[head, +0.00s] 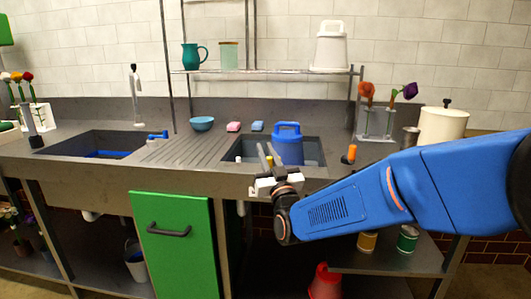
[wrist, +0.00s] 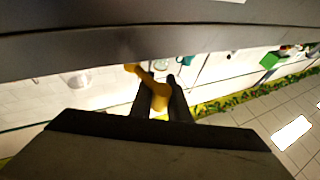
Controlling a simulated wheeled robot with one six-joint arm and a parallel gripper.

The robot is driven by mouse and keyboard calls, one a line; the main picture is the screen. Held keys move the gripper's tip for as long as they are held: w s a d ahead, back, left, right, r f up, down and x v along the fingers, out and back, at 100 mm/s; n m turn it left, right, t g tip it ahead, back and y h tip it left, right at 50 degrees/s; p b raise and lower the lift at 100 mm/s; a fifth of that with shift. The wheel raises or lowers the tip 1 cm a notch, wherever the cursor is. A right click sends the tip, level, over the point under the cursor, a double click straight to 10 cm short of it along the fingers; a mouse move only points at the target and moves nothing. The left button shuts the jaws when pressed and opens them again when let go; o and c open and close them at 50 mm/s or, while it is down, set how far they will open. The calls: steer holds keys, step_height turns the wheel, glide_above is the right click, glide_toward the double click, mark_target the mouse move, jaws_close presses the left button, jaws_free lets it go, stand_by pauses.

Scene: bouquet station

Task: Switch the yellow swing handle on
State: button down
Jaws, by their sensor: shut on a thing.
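The yellow swing handle (wrist: 157,92) shows between the two dark fingers of my gripper (wrist: 159,82) in the wrist view. Its narrow end sticks out past the fingertips to the upper left. In the head view my gripper (head: 267,155) is over the front part of the right-hand sink, left of the blue jug. Only a small yellow patch of the handle (head: 269,160) shows there between the fingers. My gripper is shut on the handle. The handle's mount is hidden, and I cannot tell its on or off position.
A blue lidded jug (head: 288,147) stands in the right sink, close to my gripper. A blue handle (head: 157,135) is by the left sink (head: 92,139). An orange-and-black item (head: 349,153) sits on the counter at right. The ribbed drainboard (head: 180,151) is clear.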

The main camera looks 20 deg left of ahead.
steer(key=shift+s+d+f+n+g+y, duration=0.15)
steer(key=shift+n+g+y, duration=0.35)
steer(key=shift+g+y, duration=0.25)
steer(key=shift+s+d+r+n+g+y, duration=0.1)
steer(key=shift+n+g+y, duration=0.4)
steer(key=shift+g+y, duration=0.2)
steer(key=shift+f, duration=0.1)
steer(key=c, duration=1.7)
jaws_free()
steer(key=v, duration=1.7)
steer(key=shift+s+d, duration=0.1)
steer(key=shift+d, duration=0.1)
